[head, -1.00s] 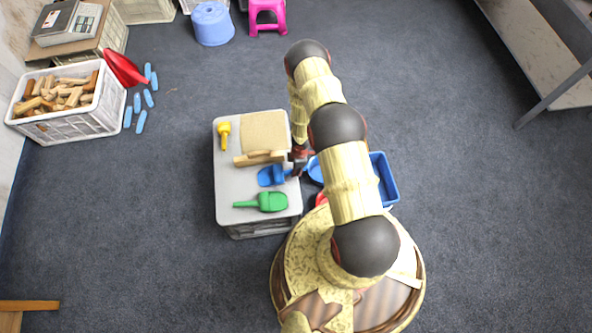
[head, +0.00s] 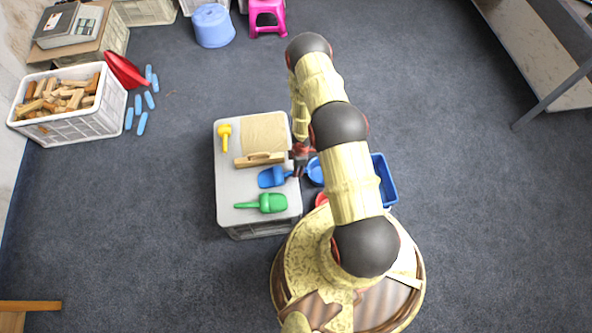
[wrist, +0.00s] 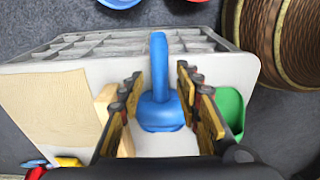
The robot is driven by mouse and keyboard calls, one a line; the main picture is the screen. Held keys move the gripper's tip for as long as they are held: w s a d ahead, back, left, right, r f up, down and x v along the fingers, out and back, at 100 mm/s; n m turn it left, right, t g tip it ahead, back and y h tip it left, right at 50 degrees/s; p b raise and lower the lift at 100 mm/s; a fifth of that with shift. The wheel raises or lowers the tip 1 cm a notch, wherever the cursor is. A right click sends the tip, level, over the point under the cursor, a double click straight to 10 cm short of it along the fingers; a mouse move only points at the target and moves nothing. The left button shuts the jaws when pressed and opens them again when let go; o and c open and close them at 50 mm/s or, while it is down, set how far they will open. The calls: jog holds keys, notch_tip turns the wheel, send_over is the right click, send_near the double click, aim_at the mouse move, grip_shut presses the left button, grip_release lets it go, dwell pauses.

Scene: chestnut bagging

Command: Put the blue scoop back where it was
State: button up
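The blue scoop (head: 271,177) lies on the grey-white top of the crate table (head: 229,187), between a wooden block and a green scoop. Its handle points right, over the table edge, in the head view. In the wrist view the blue scoop (wrist: 160,108) is in the middle with its handle pointing up the picture. My gripper (wrist: 158,75) is open, with one finger on each side of the handle and a gap on both sides. In the head view my gripper (head: 300,172) is at the table's right edge, partly hidden by my arm.
The wooden block (head: 259,159), a tan sheet (head: 264,133), a yellow scoop (head: 224,137) and the green scoop (head: 267,203) share the tabletop. A blue bin (head: 384,180) and a blue round container (head: 315,172) stand right of the table. Open carpet lies left of it.

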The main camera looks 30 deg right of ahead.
jog(key=w+d+r+m+t+h+p, duration=0.1)
jog(key=w+d+r, duration=0.15)
jog(key=r, duration=0.65)
jog(key=w+d+r+m+h+p, duration=0.1)
jog(key=w+r, duration=0.2)
jog(key=r, duration=0.7)
jog(key=w+d+r+m+t+h+p, duration=0.1)
jog(key=w+r+p, duration=0.15)
jog(key=r, duration=0.65)
notch_tip(320, 180, up, 21)
jog(key=m+t+h+b, duration=0.1)
jog(key=m, duration=0.2)
jog(key=s+a+r+m+t+y, duration=0.1)
jog(key=s+a+r+m, duration=0.2)
jog(key=s+a+r, duration=0.65)
jog(key=s+a+r+m+t, duration=0.1)
jog(key=s+a+r+m, duration=0.15)
jog(key=s+r, duration=0.8)
jog(key=s+a+r+m+y, duration=0.2)
jog(key=s+a+r, duration=0.3)
jog(key=s+r, duration=0.1)
jog(key=shift+s+r, duration=0.15)
jog(key=shift+r, duration=0.3)
